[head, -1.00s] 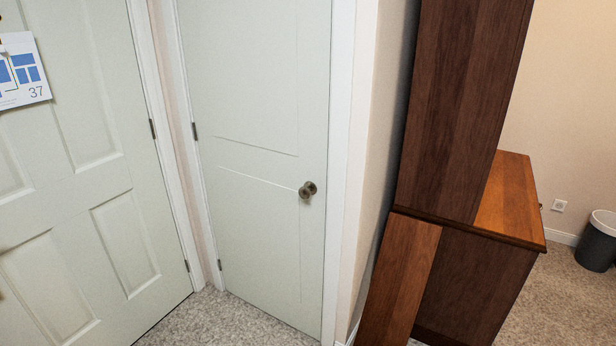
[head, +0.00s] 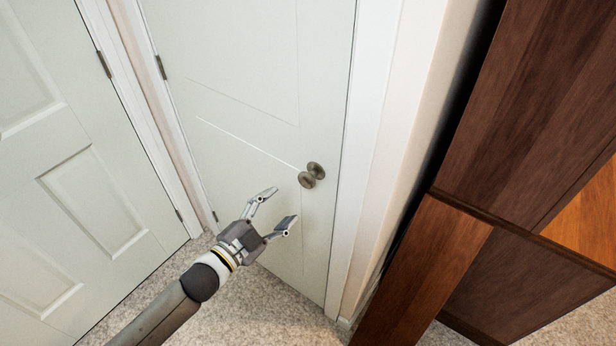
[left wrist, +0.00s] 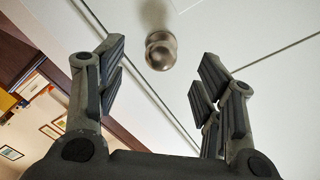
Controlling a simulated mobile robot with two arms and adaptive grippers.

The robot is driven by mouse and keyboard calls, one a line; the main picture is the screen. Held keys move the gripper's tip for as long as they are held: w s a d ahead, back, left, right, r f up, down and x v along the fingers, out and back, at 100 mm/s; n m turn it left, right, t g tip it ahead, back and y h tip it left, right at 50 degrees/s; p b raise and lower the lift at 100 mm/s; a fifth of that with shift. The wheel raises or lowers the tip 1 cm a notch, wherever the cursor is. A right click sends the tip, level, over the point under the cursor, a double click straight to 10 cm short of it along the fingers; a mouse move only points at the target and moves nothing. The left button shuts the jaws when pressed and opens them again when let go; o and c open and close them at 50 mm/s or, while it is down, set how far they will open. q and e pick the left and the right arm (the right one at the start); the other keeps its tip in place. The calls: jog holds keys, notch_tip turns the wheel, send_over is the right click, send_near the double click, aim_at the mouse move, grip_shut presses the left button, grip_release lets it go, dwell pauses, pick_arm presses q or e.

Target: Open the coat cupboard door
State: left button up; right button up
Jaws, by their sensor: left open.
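The coat cupboard door (head: 230,90) is a pale panelled door, shut in its white frame, with hinges on its left edge. Its round metal knob (head: 311,176) is near the right edge. My left gripper (head: 283,207) is open and empty, a little below and left of the knob in the head view, with its fingers pointing toward it. In the left wrist view the knob (left wrist: 161,52) shows beyond and between the two spread fingers (left wrist: 155,80), apart from them. My right gripper is not in view.
Another pale panelled door (head: 60,150) stands at the left, at an angle to the cupboard door. A dark wooden hutch (head: 540,100) stands close on the right, past a narrow wall. Speckled carpet (head: 265,310) covers the floor below.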

aim_at(303, 184)
pick_arm(q)
jog(key=x, duration=0.3)
jog(key=r+x, duration=0.1)
jog(key=x, duration=0.2)
jog(key=d+r+p+x, duration=0.1)
jog(key=x, duration=0.2)
jog(key=shift+s+d, duration=0.1)
jog(key=shift+d, duration=0.05)
jog(key=shift+w+d+m+h, duration=0.25)
jog(key=shift+w+m+h, duration=0.05)
jog(key=shift+w+h, duration=0.1)
jog(key=shift+c, duration=0.6)
jog(key=shift+s, duration=0.1)
grip_shut()
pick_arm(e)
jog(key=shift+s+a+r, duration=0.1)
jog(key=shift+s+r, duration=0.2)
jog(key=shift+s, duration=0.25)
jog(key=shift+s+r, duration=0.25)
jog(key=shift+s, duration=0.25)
